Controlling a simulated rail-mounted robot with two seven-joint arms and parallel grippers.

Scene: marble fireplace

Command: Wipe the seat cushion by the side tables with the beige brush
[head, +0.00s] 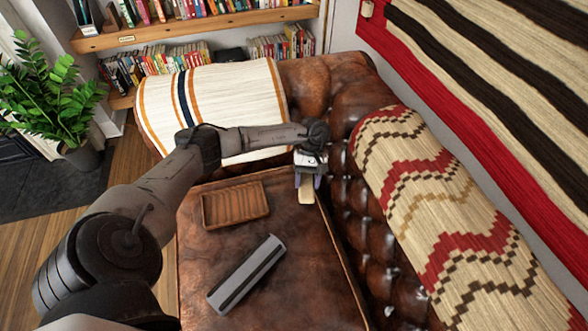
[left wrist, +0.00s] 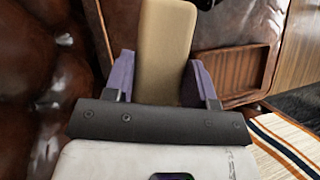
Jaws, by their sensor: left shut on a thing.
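The beige brush (head: 306,193) is between the fingers of my left gripper (head: 308,178), which is shut on it. It is over the far right corner of the brown leather seat cushion (head: 312,272), near the backrest. I cannot tell whether it touches the leather. In the left wrist view the brush (left wrist: 166,45) shows as a flat beige block between the purple fingers of the left gripper (left wrist: 162,78). My right gripper is not in view. I see no side tables.
A wooden tray (head: 235,204) and a grey block with a dark stripe (head: 247,274) lie on the cushion. A striped blanket (head: 215,95) covers the sofa arm; a zigzag blanket (head: 430,205) covers the backrest. A plant (head: 50,100) and bookshelf (head: 200,27) stand behind.

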